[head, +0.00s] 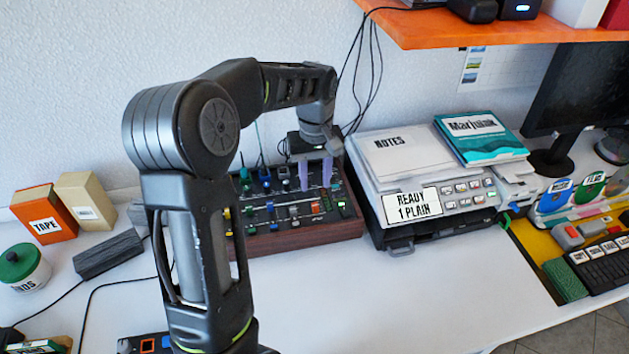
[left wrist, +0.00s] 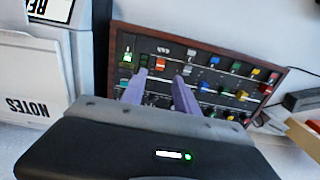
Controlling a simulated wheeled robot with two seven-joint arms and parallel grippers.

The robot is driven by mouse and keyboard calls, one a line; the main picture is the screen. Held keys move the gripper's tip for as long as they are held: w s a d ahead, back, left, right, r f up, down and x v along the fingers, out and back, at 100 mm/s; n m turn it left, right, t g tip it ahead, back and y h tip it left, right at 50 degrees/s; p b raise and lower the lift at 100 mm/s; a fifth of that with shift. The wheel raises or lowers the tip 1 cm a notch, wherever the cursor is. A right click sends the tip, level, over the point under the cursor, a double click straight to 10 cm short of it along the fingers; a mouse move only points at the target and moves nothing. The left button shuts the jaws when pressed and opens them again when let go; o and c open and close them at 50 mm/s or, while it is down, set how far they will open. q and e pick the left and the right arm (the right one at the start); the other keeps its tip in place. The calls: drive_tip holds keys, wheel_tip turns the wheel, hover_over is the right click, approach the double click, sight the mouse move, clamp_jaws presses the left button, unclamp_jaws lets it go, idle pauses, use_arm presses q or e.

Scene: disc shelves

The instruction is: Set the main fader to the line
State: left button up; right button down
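The mixer (head: 300,236) is a dark panel in a wooden frame on the desk, with knobs and coloured fader caps. It shows upside down in the left wrist view (left wrist: 225,48). My left gripper (head: 315,172) points down over the right part of the panel. Its two purple fingers are apart with nothing seen between them. My right gripper is out of view.
A printer (head: 440,213) with papers marked NOTES stands close right of the mixer. An orange shelf (head: 500,35) overhangs at upper right. Boxes (head: 45,212) and a jar (head: 22,268) stand at left. The desk front is mostly clear.

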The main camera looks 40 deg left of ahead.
sight(315, 204)
use_arm(q)
drive_tip(key=shift+s+d+r, duration=0.1)
drive_tip(key=shift+f, duration=3.95)
clamp_jaws()
drive_tip(key=shift+p, duration=0.3)
